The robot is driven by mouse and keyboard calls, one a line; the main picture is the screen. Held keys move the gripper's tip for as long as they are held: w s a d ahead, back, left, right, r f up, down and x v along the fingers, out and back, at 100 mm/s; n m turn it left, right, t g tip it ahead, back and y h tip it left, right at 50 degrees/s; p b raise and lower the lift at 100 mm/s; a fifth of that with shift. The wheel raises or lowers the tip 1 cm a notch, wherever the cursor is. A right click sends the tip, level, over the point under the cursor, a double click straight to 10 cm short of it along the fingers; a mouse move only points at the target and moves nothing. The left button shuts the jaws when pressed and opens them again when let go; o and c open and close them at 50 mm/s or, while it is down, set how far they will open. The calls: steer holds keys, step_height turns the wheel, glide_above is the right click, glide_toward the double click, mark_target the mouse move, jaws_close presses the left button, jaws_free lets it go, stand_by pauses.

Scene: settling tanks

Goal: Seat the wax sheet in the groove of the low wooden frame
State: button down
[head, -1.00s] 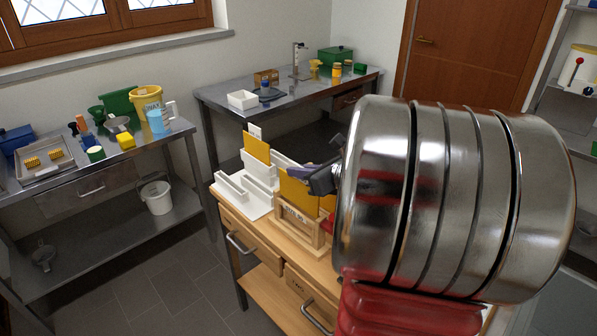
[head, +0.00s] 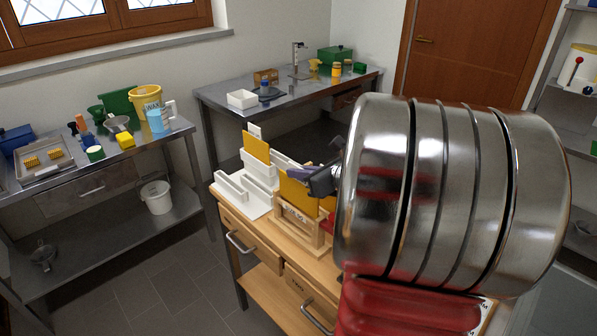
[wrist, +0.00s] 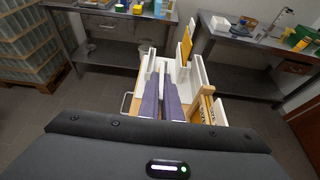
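The low wooden frame (head: 298,228) stands on the wooden bench, with lettering on its front. An upright yellow wax sheet (head: 293,191) shows above and behind the frame's front. Whether its lower edge is in the groove is hidden. Another yellow sheet (head: 256,147) stands in the white rack (head: 233,192), also seen in the wrist view (wrist: 187,42). My gripper (head: 300,178) is beside the near sheet's upper right part and overlaps it in the head view. In the wrist view its purple fingers (wrist: 161,82) have a narrow gap with no sheet visible between them. The frame (wrist: 207,106) is at their right.
My large metal arm link hides the bench's right part in the head view. A steel table (head: 140,150) with tubs and tools stands left, and another (head: 215,95) stands behind. Tiled floor (head: 160,270) is free at the front left.

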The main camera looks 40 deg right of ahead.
mark_target(301, 183)
steer(key=shift+f, duration=3.2)
stand_by(0.5)
steer(key=shift+r, duration=0.15)
steer(key=shift+r, duration=0.55)
steer(key=shift+r, duration=0.2)
steer(key=shift+r, duration=0.7)
steer(key=shift+r, duration=0.35)
steer(key=shift+r, duration=0.35)
steer(key=shift+r, duration=0.35)
steer(key=shift+r, duration=0.35)
